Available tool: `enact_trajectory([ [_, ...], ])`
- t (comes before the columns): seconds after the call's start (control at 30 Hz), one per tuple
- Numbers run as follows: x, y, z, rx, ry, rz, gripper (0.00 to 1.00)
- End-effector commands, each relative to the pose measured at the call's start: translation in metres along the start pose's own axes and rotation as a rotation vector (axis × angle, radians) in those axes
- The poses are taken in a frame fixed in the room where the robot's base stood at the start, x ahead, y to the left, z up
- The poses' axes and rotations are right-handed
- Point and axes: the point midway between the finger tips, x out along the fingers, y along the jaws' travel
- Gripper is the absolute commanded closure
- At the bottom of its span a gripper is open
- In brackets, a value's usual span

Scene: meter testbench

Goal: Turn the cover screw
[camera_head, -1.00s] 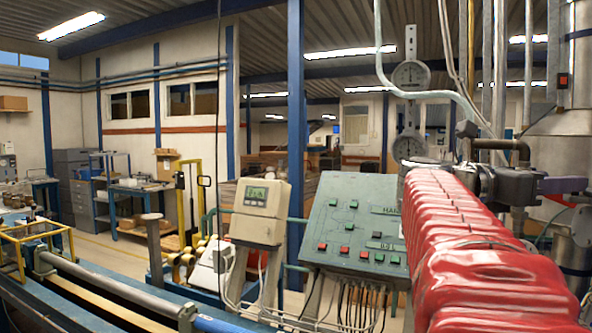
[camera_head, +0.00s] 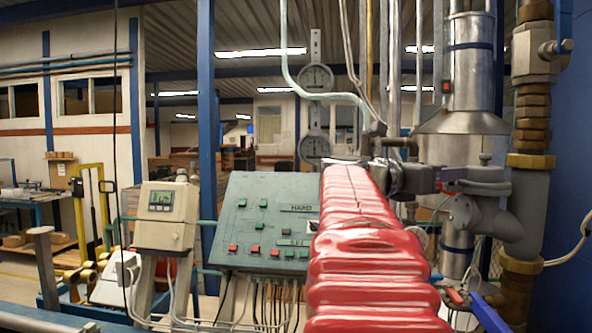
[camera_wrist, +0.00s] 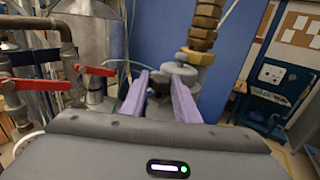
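No cover screw can be made out for certain in either view. A pale grey meter box (camera_head: 167,215) with a small display stands left of the middle in the head view, with cables below it. My gripper (camera_head: 450,178) is at the far end of my red-sleeved arm, well right of the meter box and partly unclear there. In the wrist view my gripper (camera_wrist: 159,77) has its two purple fingers apart, with nothing held between them. Grey and brass pipe fittings (camera_wrist: 192,58) appear beyond the fingertips.
A green control panel (camera_head: 262,222) with coloured buttons stands between the meter box and my arm. Two round gauges (camera_head: 316,78) hang behind. Brass and grey piping (camera_head: 530,130) stands at the right. Red-handled valves (camera_wrist: 95,71) are at the left in the wrist view.

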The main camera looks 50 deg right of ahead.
Motion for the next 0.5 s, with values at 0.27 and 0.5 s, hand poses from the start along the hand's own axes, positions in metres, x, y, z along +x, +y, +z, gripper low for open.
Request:
enact_trajectory([
  [0.27,-0.0001,0.0000,0.0000,0.000,0.000,0.000,0.92],
  [0.5,-0.0001,0.0003,-0.0001,0.000,0.000,-0.005,0.96],
])
